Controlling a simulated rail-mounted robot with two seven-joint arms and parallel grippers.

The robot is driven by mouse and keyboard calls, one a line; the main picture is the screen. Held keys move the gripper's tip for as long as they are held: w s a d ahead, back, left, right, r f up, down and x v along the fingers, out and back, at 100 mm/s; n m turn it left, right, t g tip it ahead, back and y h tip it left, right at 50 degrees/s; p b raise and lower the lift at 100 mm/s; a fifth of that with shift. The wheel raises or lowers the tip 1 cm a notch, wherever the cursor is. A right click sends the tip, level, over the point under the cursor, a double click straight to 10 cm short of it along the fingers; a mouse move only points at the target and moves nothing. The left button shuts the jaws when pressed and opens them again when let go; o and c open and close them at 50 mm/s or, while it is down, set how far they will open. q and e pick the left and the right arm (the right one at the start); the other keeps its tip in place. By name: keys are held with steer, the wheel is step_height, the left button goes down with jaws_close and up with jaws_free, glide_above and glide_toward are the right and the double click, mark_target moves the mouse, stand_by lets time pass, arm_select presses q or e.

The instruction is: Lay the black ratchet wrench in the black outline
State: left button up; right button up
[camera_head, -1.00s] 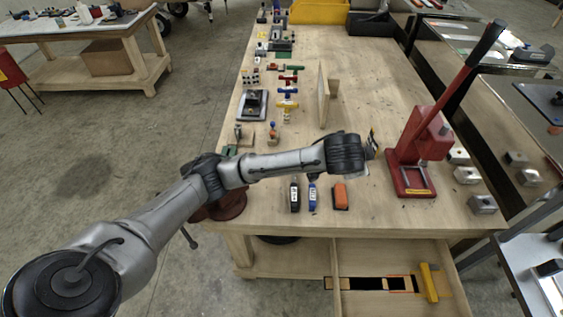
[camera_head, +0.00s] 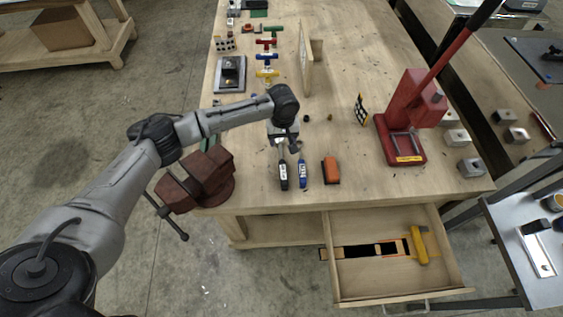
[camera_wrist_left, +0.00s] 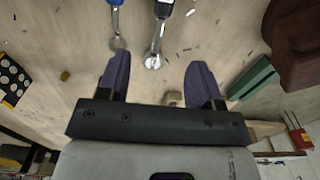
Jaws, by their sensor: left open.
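The black-handled ratchet wrench (camera_head: 283,174) lies on the bench beside a blue-handled one (camera_head: 302,172). In the left wrist view the wrench's chrome head (camera_wrist_left: 154,58) lies ahead of the gap between my fingers, with its dark handle at the top edge. My left gripper (camera_head: 290,146) is just behind the wrench heads, open and empty; its two fingers (camera_wrist_left: 159,75) stand apart around bare bench in the wrist view. Black areas (camera_head: 357,252) show in the open drawer (camera_head: 345,285), some edged in orange; their exact shapes are hard to tell. My right gripper is out of view.
An orange-black object (camera_head: 330,170) lies right of the wrenches. A red vise (camera_head: 200,180) stands left and a red press (camera_head: 402,115) right. A yellow tool (camera_head: 420,245) lies in the drawer. An upright wooden board (camera_head: 306,60) stands behind.

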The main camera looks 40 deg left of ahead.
mark_target(282, 159)
arm_select(q)
steer(key=f, duration=1.2)
steer(key=shift+s+b, duration=0.25)
steer(key=shift+b, duration=0.1)
jaws_close()
